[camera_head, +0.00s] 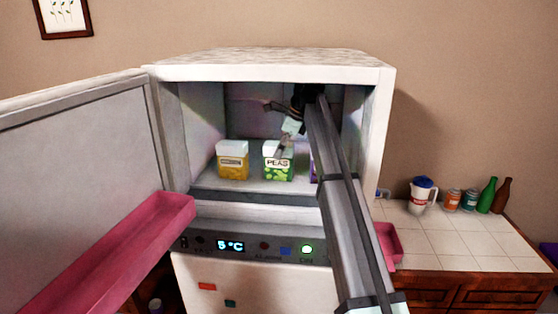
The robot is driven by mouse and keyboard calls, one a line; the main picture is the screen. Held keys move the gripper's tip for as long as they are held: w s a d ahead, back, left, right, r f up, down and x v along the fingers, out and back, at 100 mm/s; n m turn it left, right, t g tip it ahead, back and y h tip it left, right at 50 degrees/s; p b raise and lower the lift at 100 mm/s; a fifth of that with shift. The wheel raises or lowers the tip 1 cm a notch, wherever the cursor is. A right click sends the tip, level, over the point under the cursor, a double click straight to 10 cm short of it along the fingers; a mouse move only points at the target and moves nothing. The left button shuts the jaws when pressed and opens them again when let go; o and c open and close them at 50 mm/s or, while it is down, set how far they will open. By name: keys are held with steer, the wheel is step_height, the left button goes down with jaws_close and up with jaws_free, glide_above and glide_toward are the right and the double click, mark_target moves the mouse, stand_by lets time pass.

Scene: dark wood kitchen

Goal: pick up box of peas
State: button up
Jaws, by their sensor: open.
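The box of peas (278,163) stands upright on the freezer shelf, white on top with a green pea picture and a "PEAS" label below. My gripper (281,128) is inside the freezer compartment, above and slightly behind or over the box in the picture. It is open and holds nothing that I can see. Part of it overlaps the top of the box in the picture, and I cannot tell whether it touches. My arm enters from the lower right and covers the right part of the compartment.
A yellow box (232,161) stands left of the peas. A purple box (313,165) is mostly hidden behind my arm on the right. The freezer door (85,180) is open to the left, with a pink door shelf (110,255). A tiled counter (450,241) holds a jug (421,196), cans and bottles.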

mark_target(268, 155)
steer(key=a+p, duration=0.1)
steer(key=a, duration=0.2)
steer(key=shift+w+a+p, duration=0.15)
steer(key=shift+a+p, duration=0.1)
steer(key=shift+p, duration=0.1)
steer(key=shift+x, duration=1.45)
steer(key=shift+d, duration=0.15)
jaws_close()
